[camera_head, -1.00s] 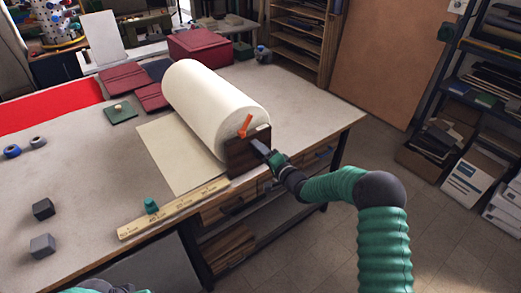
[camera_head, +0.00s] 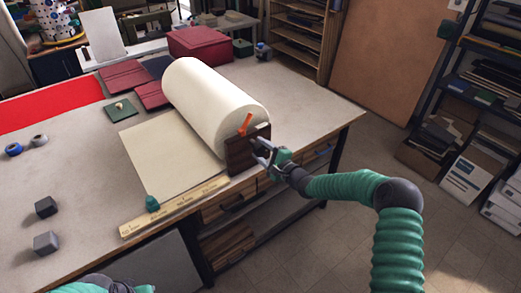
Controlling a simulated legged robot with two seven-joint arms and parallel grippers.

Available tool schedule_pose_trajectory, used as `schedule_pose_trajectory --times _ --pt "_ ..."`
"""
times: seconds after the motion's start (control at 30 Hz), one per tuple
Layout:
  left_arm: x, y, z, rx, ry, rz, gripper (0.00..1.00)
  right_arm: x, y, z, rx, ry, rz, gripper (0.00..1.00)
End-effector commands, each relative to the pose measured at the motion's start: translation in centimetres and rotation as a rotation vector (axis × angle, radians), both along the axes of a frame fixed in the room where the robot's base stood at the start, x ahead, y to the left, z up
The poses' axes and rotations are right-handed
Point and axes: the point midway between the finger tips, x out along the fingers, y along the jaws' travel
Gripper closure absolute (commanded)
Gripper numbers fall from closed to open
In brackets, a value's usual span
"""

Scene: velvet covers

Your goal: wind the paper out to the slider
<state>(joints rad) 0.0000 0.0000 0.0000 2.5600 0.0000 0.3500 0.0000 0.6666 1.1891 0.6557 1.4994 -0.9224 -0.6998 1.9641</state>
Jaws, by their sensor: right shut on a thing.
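A large cream paper roll (camera_head: 205,100) lies on the table in a dark brown end stand (camera_head: 238,156) with an orange lever (camera_head: 246,124). A flat sheet of paper (camera_head: 165,155) runs out from under the roll to the left. A yellow ruler (camera_head: 185,203) lies along the front table edge and carries a teal slider (camera_head: 152,203). The sheet's near left corner is close beside the slider; I cannot tell whether they touch. My right gripper (camera_head: 260,150) is shut on the roll's crank at the stand's outer face, mostly hidden by the fingers.
Two dark blocks (camera_head: 45,243) and blue and grey rings (camera_head: 14,149) sit on the left of the table. Dark red covers (camera_head: 150,94), a green square with a knob (camera_head: 121,110) and a red box (camera_head: 200,43) lie behind.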

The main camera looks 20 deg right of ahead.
Motion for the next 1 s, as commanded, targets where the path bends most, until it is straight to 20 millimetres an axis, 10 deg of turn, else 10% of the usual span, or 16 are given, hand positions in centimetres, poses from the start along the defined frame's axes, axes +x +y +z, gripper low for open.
schedule_pose_trajectory --times 0.5,0.53,0.7,1.0 --pt "0.0 0.0 -0.04 0.0 0.0 0.0 0.51 -0.14 -0.07 -0.6 0.018 0.019 -0.001 1.0" --pt "0.0 0.0 -0.04 0.0 0.0 0.0 0.51 -0.14 -0.06 -0.61 0.018 0.019 -0.001 0.49" --pt "0.0 0.0 -0.03 0.0 0.0 0.0 0.51 -0.12 -0.05 -0.45 0.019 0.016 -0.001 0.29" --pt "0.0 0.0 -0.03 0.0 0.0 0.0 0.51 -0.26 -0.09 -0.15 0.019 0.01 -0.001 0.29"
